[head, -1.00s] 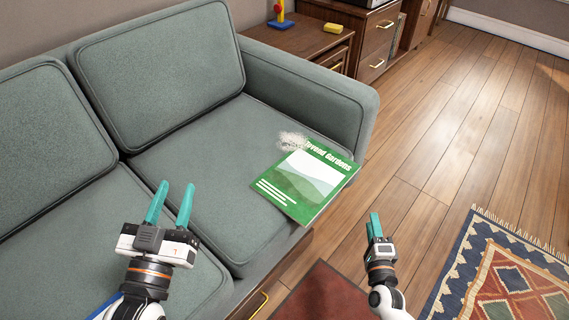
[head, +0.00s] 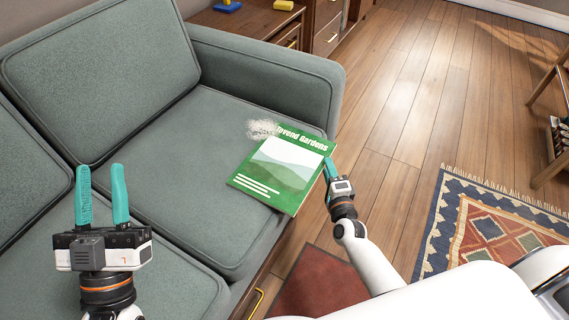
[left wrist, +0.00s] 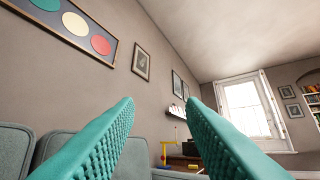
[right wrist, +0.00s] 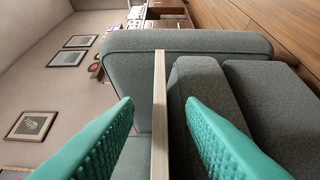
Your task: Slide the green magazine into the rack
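The green magazine (head: 290,163) lies face up on the right sofa seat, its near right part jutting past the seat's front edge. My right gripper (head: 328,170) is at its right edge. In the right wrist view the magazine is a thin pale strip (right wrist: 160,115) seen edge-on between the open fingers (right wrist: 160,105), with gaps on both sides. My left gripper (head: 101,190) is open and empty above the left part of the sofa; its parted fingers show in the left wrist view (left wrist: 160,103). A wooden stand (head: 549,142), perhaps the rack, is cut off at the right edge.
A grey-white fluffy patch (head: 262,129) is at the magazine's far left corner. The sofa armrest (head: 270,75) rises behind it. A patterned rug (head: 490,228) and a red mat (head: 318,285) lie on the wooden floor, which is open at the right.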

